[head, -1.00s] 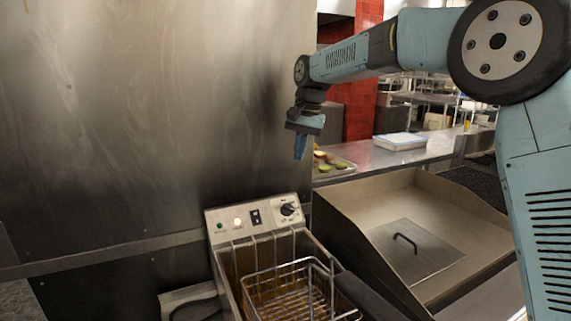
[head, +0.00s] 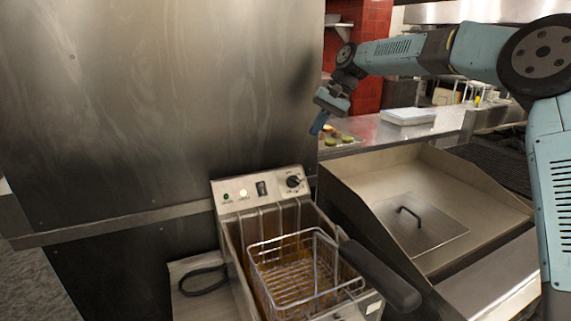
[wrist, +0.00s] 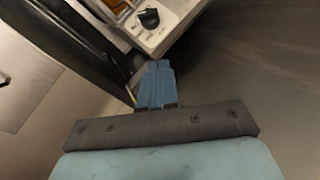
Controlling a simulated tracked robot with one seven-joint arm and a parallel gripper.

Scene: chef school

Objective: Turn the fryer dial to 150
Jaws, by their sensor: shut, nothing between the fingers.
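The fryer (head: 262,240) stands in the middle of the head view. Its front panel has a black dial (head: 293,181) at the right end, beside a black switch and two lights. In the wrist view the dial (wrist: 149,18) shows at the top, on the pale panel; its markings are too small to read. My gripper (head: 317,127) is up and to the right of the dial, shut and empty, and does not touch it. In the wrist view my gripper's blue fingers (wrist: 157,68) lie together, pointing toward the dial, with a gap between.
A wire basket (head: 295,270) with a black handle (head: 382,275) sits in the fryer. To the right is a steel basin with a lidded plate (head: 412,225). A large steel wall (head: 160,90) stands behind on the left. A tray of food (head: 333,140) is on the back counter.

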